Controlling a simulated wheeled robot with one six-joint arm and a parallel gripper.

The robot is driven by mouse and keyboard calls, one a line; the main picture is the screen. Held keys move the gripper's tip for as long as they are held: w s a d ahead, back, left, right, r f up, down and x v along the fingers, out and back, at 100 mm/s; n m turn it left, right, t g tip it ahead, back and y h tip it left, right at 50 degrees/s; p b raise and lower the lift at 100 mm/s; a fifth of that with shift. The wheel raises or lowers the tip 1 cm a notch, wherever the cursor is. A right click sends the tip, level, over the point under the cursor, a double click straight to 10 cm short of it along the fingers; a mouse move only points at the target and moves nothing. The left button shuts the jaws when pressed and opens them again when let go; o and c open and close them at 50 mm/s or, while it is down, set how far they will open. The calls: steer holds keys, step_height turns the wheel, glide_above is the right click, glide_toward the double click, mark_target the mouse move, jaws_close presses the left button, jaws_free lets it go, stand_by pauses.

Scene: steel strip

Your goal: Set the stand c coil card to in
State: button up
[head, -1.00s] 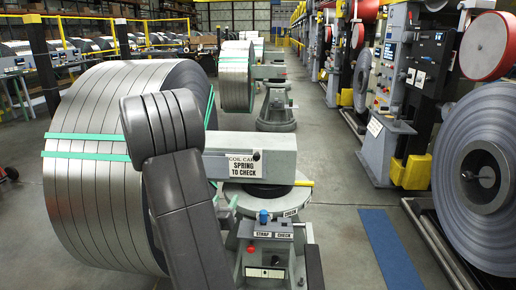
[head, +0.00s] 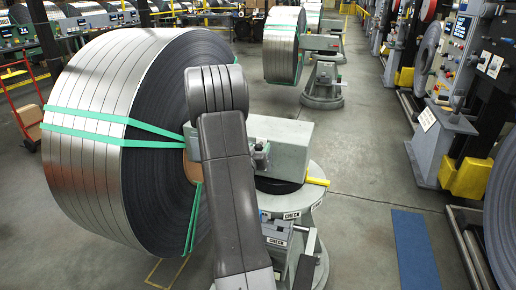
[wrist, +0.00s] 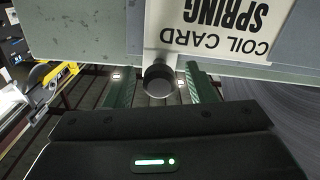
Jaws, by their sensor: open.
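The coil card (wrist: 222,30) shows upside down in the wrist view, a white plate with "COIL CARD" and "SPRING" readable; the rest is cut off. A dark round knob (wrist: 158,80) sits below it on a pale bracket. My gripper (wrist: 162,92) is open, its two green fingers on either side of the knob, with gaps showing. In the head view the grey block of the stand (head: 285,146) juts right from the large strapped coil (head: 95,105). My arm hides part of the block and coil, and the card face cannot be read there.
A small panel with CHECK labels (head: 280,235) stands below the block, partly behind my arm. A yellow bar (head: 317,181) sticks out right of the stand. Another coil (head: 284,45) stands behind. The aisle floor with a blue mat (head: 414,248) is clear.

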steer(key=shift+w+d, duration=0.1)
jaws_close()
steer(key=w+a, duration=0.2)
steer(key=a, duration=0.5)
steer(key=w+a+p, duration=0.1)
steer(key=w+a, duration=0.1)
steer(key=a, duration=0.5)
steer(key=shift+w+a, duration=0.3)
steer(key=shift+w, duration=0.05)
steer(key=shift+r, duration=0.15)
jaws_free()
steer(key=shift+a, duration=0.2)
steer(key=b+v, duration=0.1)
steer(key=v, duration=1.2)
steer(key=shift+s, duration=0.35)
